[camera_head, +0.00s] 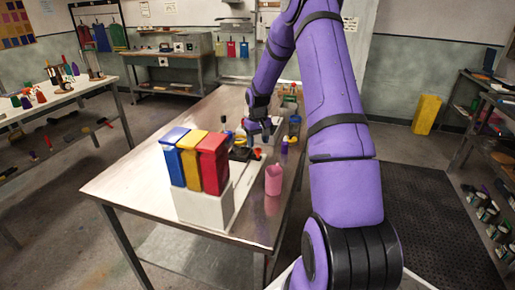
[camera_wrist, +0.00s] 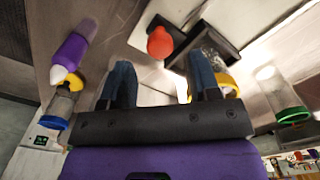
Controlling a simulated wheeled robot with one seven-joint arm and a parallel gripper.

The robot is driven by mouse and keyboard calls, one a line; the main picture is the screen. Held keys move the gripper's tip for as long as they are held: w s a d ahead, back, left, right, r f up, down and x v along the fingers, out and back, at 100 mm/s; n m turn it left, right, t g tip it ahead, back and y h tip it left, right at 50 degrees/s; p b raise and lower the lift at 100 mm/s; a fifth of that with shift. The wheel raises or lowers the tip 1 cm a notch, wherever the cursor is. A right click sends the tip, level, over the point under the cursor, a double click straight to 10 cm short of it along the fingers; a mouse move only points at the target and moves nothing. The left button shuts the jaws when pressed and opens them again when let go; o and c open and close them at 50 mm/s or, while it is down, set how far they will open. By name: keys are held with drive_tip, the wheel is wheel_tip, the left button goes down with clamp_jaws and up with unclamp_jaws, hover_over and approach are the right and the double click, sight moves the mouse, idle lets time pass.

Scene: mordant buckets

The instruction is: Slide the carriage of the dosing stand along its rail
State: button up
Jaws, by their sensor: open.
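What appears to be the dosing stand is a dark, low piece (camera_head: 240,155) on the metal table. In the wrist view it shows as a black frame (camera_wrist: 205,42) beside a pale plate (camera_wrist: 143,38). A round orange-red knob (camera_wrist: 160,43) stands there; I cannot tell for sure whether it belongs to the carriage. My gripper (camera_wrist: 161,82) is open, with two blue-grey fingers apart and nothing visible between them. The knob lies beyond the fingertips, between their lines, not touched. In the head view my gripper (camera_head: 259,130) hangs just above the stand, and the rail is not clear.
Blue, yellow and red containers (camera_head: 200,160) stand on a white block (camera_head: 203,208) at the table's near end. A pink cup (camera_head: 273,180) and a purple bottle (camera_wrist: 70,55) stand close by. A green-rimmed clear vessel (camera_wrist: 285,100) is at the wrist view's right. The near-left tabletop (camera_head: 130,180) is clear.

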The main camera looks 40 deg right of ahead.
sight(258, 149)
drive_tip(key=shift+f, duration=1.75)
